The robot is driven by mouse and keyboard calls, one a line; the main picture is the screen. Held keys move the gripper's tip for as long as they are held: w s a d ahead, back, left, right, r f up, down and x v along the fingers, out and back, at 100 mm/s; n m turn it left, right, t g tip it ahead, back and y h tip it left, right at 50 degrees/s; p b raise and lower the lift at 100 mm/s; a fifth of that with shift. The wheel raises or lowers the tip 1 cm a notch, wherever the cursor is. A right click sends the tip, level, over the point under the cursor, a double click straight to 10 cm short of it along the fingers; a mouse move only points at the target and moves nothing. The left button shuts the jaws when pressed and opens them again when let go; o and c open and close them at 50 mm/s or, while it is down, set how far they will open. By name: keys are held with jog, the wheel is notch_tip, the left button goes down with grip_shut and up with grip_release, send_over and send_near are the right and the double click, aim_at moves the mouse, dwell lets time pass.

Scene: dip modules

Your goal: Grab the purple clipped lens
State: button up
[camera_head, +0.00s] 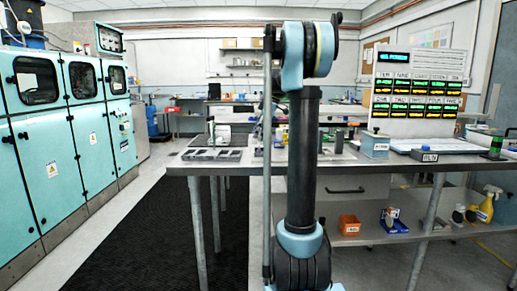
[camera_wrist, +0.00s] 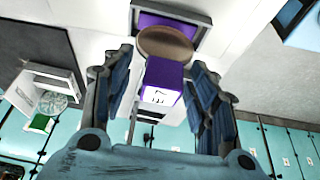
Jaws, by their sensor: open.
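The purple clipped lens shows in the wrist view as a brownish round disc with a purple clip (camera_wrist: 164,74) and a pale labelled end. It lies between the fingers of my gripper (camera_wrist: 161,60), which is open, with one blue-padded finger on each side. I see no clear contact. A grey frame with a purple inside (camera_wrist: 172,20) is right behind the disc; whether they touch I cannot tell. In the head view my arm hides part of the table, and I cannot make out the gripper or the purple lens there.
A clear disc with a green clip (camera_wrist: 42,123) stands by another grey frame (camera_wrist: 60,76) at left in the wrist view. In the head view, a dark tray (camera_head: 212,155) lies on the grey table (camera_head: 350,163). A display board (camera_head: 417,82) stands at right. Teal cabinets (camera_head: 62,165) line the left.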

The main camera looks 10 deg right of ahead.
jog(key=shift+f, duration=0.1)
jog(key=shift+c, duration=0.5)
jog(key=shift+s, duration=0.1)
grip_shut()
